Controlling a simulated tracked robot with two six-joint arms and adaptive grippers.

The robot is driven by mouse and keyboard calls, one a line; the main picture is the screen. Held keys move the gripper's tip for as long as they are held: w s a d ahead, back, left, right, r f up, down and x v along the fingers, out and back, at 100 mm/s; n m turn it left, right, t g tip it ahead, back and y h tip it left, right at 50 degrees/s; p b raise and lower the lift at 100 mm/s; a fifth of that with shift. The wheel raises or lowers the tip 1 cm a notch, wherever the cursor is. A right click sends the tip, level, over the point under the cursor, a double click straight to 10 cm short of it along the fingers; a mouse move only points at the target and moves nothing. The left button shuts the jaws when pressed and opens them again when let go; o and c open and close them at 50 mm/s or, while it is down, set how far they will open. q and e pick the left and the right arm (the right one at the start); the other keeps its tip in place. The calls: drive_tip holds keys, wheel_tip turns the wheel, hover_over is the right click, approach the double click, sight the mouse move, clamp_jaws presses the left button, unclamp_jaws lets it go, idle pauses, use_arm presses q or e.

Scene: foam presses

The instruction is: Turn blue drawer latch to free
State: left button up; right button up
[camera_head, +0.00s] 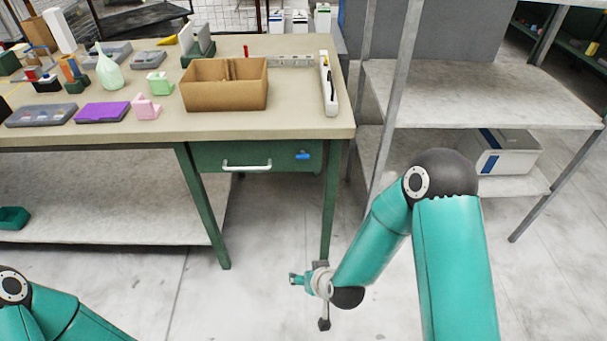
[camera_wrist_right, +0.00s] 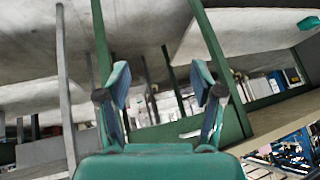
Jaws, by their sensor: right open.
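The blue latch (camera_head: 303,155) is small and sits on the right part of the front of the green drawer (camera_head: 215,156), under the tabletop. It lies roughly horizontal. The drawer's white handle (camera_head: 247,167) is to its left. My right gripper (camera_head: 295,280) is low in front of the workbench, well below the drawer and apart from it. In the right wrist view my right gripper (camera_wrist_right: 162,88) has its two fingers spread, with nothing between them. I cannot make out the latch in that view. Of my left arm only links show at the lower left; its gripper is out of view.
The workbench (camera_head: 300,125) carries a cardboard box (camera_head: 225,95), a purple case (camera_head: 103,112), a pink tape dispenser (camera_head: 146,107) and a white level-like bar (camera_head: 328,85). A green table leg (camera_head: 331,200) stands right of the drawer. A grey shelf rack (camera_head: 480,95) is farther right.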

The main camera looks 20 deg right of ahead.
drive_tip(key=w+d+r+t+h+b, duration=0.1)
drive_tip(key=w+r+t+h+b, duration=0.1)
drive_tip(key=w+t+b, duration=0.55)
drive_tip(key=m+t+h+b, duration=0.2)
drive_tip(key=t+h+b, duration=0.1)
drive_tip(key=h+b, duration=0.2)
approach(303, 156)
use_arm(q)
wheel_tip(303, 156, down, 15)
drive_tip(key=shift+p, duration=0.3)
use_arm(e)
drive_tip(key=x, duration=0.9)
drive_tip(key=shift+f, duration=0.3)
use_arm(q)
drive_tip(key=shift+r, duration=0.1)
